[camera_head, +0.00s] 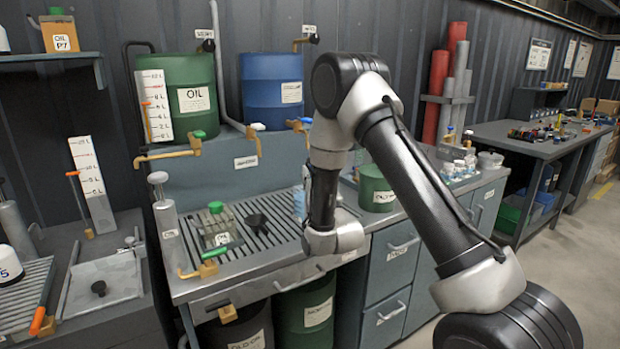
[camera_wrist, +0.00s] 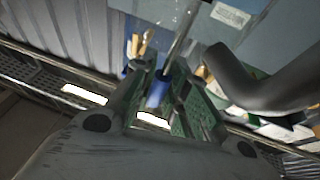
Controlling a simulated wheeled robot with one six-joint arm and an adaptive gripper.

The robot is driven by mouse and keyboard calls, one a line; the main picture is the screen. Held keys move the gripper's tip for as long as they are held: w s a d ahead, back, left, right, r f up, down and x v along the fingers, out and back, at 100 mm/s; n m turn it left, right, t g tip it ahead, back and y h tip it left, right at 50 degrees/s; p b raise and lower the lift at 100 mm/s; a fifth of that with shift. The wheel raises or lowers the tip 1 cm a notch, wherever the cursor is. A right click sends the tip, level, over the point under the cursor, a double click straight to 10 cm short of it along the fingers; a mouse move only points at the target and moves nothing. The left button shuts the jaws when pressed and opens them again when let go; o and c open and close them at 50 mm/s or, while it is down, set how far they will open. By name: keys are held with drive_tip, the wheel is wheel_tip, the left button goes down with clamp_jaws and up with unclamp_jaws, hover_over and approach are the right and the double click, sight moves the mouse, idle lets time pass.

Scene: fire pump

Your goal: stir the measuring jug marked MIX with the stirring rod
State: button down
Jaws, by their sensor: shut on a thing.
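In the wrist view my gripper (camera_wrist: 165,88) is shut on a thin rod with a blue grip (camera_wrist: 158,92), which looks like the stirring rod. The rod's pale shaft (camera_wrist: 182,35) slants up and right, away from the jaws. A faint clear shape surrounds the shaft's far end; I cannot tell whether it is a jug. In the head view my wrist is over the front right of the slatted bench, and the jaws are hidden. A pale blue clear vessel (camera_head: 299,204) stands just left of my arm, partly hidden. No MIX mark is readable.
A green bucket (camera_head: 378,190) stands right of my arm. Oil (camera_head: 190,95) and blue (camera_head: 272,90) drums with brass taps stand behind. A dark curved shape (camera_wrist: 255,85) is close to the gripper.

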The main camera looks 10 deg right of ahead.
drive_tip(key=shift+s+r, duration=0.2)
drive_tip(key=shift+r, duration=5.7)
wheel_tip(320, 180, up, 5)
